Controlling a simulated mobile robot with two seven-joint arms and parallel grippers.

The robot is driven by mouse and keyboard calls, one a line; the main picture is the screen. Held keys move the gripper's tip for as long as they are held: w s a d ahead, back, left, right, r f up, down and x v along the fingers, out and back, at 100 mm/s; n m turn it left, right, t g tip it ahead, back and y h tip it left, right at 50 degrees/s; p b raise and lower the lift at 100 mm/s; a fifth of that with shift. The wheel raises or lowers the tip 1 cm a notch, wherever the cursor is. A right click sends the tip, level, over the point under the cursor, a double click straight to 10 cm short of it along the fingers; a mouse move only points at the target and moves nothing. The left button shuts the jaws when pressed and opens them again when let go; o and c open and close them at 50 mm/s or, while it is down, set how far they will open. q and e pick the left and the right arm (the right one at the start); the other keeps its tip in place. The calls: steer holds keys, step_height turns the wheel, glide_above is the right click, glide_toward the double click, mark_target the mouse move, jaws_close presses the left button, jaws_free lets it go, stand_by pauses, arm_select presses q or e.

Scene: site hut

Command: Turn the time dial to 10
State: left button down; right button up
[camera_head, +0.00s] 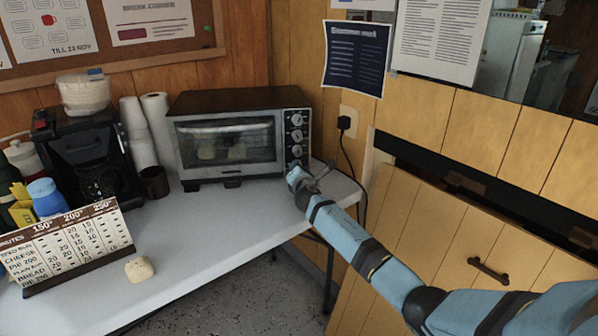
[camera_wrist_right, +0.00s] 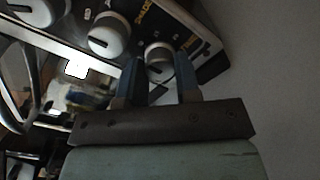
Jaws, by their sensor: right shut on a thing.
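The toaster oven (camera_head: 232,140) stands at the back of the white table, its door shut with pale pieces visible behind the glass. A column of several round dials (camera_head: 297,135) runs down its right side. My right gripper (camera_head: 300,174) is at the lowest dial, which it largely hides in the head view. In the right wrist view the fingers of this gripper (camera_wrist_right: 158,76) are shut on either side of the time dial (camera_wrist_right: 158,55), beside partly readable lettering. The dial's pointer reading cannot be made out. My left gripper is not in view.
A time chart (camera_head: 70,245) stands at the table's front left, with a bread roll (camera_head: 139,270) beside it. A coffee maker (camera_head: 85,155), paper rolls (camera_head: 155,128) and a dark mug (camera_head: 154,182) are left of the oven. The table middle is clear.

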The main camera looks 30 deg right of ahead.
stand_by(0.4)
steer(key=o, duration=0.9)
steer(key=shift+s, duration=0.1)
